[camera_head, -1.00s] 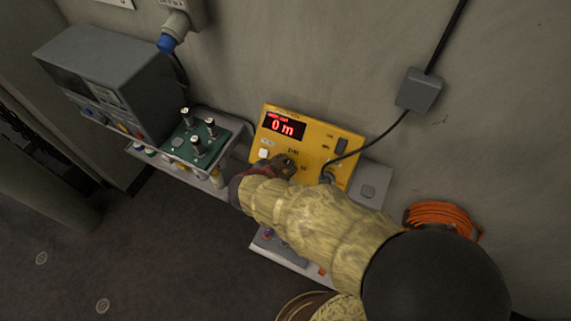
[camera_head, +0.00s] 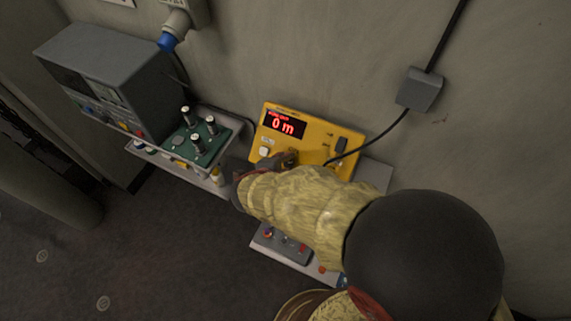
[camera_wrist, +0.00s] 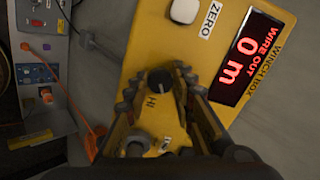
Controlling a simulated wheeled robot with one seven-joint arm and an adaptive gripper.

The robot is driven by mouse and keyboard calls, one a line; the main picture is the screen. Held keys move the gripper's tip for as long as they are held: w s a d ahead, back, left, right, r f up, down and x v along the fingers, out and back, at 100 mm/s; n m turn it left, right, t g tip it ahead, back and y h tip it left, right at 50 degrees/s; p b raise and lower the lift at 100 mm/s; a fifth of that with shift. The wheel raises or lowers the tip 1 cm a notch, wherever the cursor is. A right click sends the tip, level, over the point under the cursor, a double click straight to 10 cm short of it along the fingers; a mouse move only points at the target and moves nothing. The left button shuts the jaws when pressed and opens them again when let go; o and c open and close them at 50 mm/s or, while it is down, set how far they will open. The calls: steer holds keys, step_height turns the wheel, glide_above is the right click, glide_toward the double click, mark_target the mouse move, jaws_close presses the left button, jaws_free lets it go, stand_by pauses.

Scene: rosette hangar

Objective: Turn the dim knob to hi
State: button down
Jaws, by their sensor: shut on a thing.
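The yellow winch box (camera_head: 312,133) stands against the wall, its red display (camera_head: 284,125) reading 0 m. In the wrist view the box (camera_wrist: 150,35) shows a ZERO label (camera_wrist: 209,20) by a white button (camera_wrist: 184,11). A small dark round knob (camera_wrist: 160,81) sits between my fingertips, with an HI label (camera_wrist: 151,102) just beside it. My gripper (camera_wrist: 157,84) is shut on this knob. A pale mark shows on the knob, but its exact pointing is too small to tell. In the head view my gripper (camera_head: 284,163) covers most of the knob.
A green panel with several upright levers (camera_head: 196,143) and a grey console (camera_head: 110,75) stand left of the box. A grey control panel (camera_head: 283,242) lies below my arm. A black cable runs from the box to a grey wall junction (camera_head: 419,90). Open floor lies at lower left.

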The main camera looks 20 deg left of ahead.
steer(key=m+b, duration=0.3)
steer(key=m, duration=0.3)
steer(key=shift+m, duration=0.3)
stand_by(0.4)
steer(key=c, duration=1.6)
jaws_free()
steer(key=shift+o, duration=0.5)
steer(key=v, duration=1.2)
steer(key=shift+f, duration=0.1)
